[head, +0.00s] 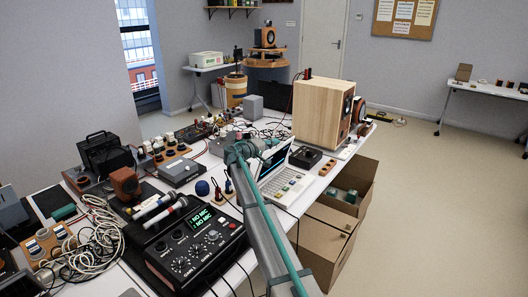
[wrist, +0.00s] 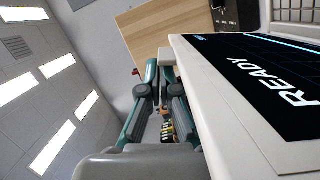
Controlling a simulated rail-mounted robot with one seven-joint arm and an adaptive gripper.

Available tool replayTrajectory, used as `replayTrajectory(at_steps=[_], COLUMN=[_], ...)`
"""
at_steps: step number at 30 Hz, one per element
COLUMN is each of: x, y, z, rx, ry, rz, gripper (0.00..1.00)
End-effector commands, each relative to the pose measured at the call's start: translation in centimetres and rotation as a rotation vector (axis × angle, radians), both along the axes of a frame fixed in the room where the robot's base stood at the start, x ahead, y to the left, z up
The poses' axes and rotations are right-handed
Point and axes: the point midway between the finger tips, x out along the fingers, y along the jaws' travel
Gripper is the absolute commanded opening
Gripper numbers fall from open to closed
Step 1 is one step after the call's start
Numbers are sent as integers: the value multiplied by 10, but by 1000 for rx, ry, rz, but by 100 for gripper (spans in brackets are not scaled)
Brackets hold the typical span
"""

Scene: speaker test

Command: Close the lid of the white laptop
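The white laptop (head: 285,184) stands on the table with its lid up. Its keyboard faces right and its screen (head: 274,163) is partly behind my arm in the head view. In the wrist view, the lit screen reading READY (wrist: 280,88) and the pale lid edge (wrist: 215,110) fill the right side. My gripper (wrist: 160,68) is beside that edge, to its left in the picture. Its fingers come close together at the tips, appear shut, and hold nothing visible. In the head view my gripper (head: 238,152) is at the lid's left; contact with the lid is unclear.
A wooden speaker box (head: 318,112) stands behind the laptop, with a small black device (head: 305,157) nearer. A black mixer unit (head: 190,245), cables (head: 90,245) and a grey box (head: 180,171) crowd the table's left. Cardboard boxes (head: 328,235) stand on the floor at right.

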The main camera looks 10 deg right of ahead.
Motion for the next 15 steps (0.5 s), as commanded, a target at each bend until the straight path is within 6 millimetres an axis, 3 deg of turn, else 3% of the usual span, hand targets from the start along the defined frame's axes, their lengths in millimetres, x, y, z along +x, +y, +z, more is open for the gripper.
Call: replayTrajectory(at_steps=[1, 15], x=[-12, -71], y=[-9, -64], z=[-12, -53], rx=[32, 337], ry=[-36, -362], rz=[-2, -1], gripper=[0, 0])
